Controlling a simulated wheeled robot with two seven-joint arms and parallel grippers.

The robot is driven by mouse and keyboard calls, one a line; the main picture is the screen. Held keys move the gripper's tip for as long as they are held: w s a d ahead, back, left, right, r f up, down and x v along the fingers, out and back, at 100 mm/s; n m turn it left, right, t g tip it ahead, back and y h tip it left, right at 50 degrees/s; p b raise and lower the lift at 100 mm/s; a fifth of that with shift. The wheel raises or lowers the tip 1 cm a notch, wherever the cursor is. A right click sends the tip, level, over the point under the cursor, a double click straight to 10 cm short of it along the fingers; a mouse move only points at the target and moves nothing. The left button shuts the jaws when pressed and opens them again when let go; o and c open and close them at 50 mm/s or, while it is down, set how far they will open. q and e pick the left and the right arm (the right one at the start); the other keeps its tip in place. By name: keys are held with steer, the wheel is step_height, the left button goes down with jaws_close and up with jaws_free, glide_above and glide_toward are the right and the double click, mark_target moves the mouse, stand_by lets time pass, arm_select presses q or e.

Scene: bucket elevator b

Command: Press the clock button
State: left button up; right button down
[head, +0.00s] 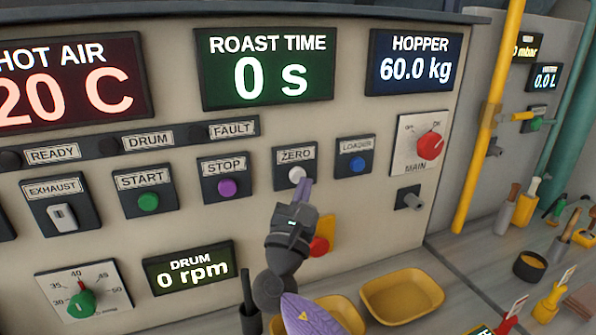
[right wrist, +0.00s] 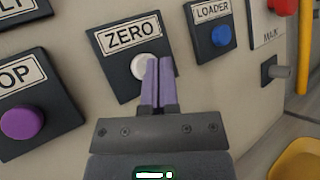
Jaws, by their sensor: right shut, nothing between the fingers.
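No button in view is labelled clock. The white button (head: 296,175) sits on a black plate labelled ZERO, below the green ROAST TIME display (head: 267,72), which reads 0 s. The white button also shows in the right wrist view (right wrist: 143,66), partly hidden by my fingers. My right gripper (head: 304,185) is shut and empty, with its purple fingertips (right wrist: 159,61) in front of the button's right side. I cannot tell whether they touch it. My left gripper is not in view.
The purple STOP button (head: 227,187) is left of ZERO, and the blue LOADER button (head: 357,164) is right. The red MAIN knob (head: 430,146) is farther right. A red knob (head: 318,246) is beside my wrist. A yellow tray (head: 402,290) lies below on the counter.

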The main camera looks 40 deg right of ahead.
steer(key=shift+s, duration=0.3)
steer(key=shift+a, duration=0.1)
steer(key=s+p, duration=0.1)
steer(key=s, duration=0.1)
steer(key=s+a, duration=0.1)
steer(key=s+p, duration=0.1)
steer(key=s, duration=0.1)
steer(key=shift+s+a+p, duration=0.35)
steer(key=shift+a, duration=0.05)
